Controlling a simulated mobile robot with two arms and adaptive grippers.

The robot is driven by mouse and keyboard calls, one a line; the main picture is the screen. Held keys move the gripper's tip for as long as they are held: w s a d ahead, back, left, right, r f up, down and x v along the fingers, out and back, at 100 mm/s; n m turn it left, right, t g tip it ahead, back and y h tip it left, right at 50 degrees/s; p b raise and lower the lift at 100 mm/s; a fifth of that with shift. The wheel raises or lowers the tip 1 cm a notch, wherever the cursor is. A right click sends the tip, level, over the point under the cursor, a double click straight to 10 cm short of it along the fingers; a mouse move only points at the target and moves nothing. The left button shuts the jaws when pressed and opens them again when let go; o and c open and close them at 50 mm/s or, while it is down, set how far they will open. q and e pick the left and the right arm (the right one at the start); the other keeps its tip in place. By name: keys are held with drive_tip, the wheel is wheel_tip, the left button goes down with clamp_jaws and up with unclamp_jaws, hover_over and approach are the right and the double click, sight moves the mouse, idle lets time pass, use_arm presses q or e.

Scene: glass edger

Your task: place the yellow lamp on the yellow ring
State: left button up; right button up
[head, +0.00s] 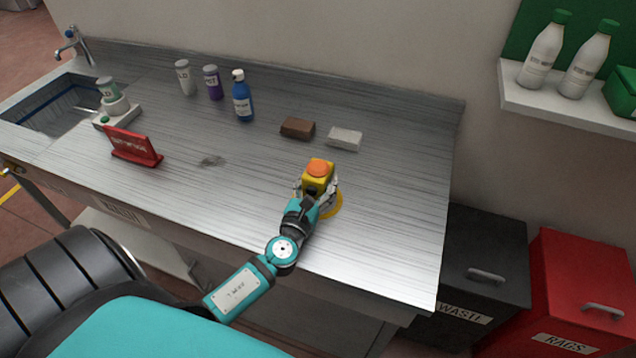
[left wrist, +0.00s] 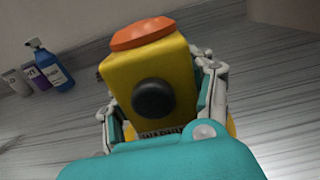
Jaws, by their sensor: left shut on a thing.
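The yellow lamp (head: 318,181) has an orange top and a black knob on its side. My left gripper (head: 317,196) is shut on it, with fingers on both sides of the body. The lamp fills the middle of the left wrist view (left wrist: 150,85) and stands roughly upright there, a little tilted in the picture. The yellow ring (head: 333,207) lies on the steel bench, partly hidden behind my gripper and the lamp. A sliver of yellow also shows right of the lamp's base in the left wrist view. I cannot tell whether the lamp touches the ring. My right gripper is not in view.
A brown block (head: 297,128) and a pale block (head: 345,139) lie behind the lamp. A blue bottle (head: 242,97), a purple bottle (head: 212,83) and a white bottle (head: 184,78) stand farther back. A red sign (head: 133,147) stands at left. The bench right of the ring is clear.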

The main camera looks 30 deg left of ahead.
use_arm(q)
drive_tip(key=shift+f, duration=0.1)
drive_tip(key=o, duration=1.1)
drive_tip(key=shift+c, duration=0.2)
drive_tip(key=o, duration=0.4)
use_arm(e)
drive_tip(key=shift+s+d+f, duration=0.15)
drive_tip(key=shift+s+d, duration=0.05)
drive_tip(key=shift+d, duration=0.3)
use_arm(q)
drive_tip(key=shift+s, duration=0.15)
drive_tip(key=b+v, duration=0.3)
drive_tip(key=v, duration=0.7)
drive_tip(key=shift+s, duration=0.35)
drive_tip(key=shift+s+d, duration=0.2)
drive_tip(key=shift+s, duration=0.35)
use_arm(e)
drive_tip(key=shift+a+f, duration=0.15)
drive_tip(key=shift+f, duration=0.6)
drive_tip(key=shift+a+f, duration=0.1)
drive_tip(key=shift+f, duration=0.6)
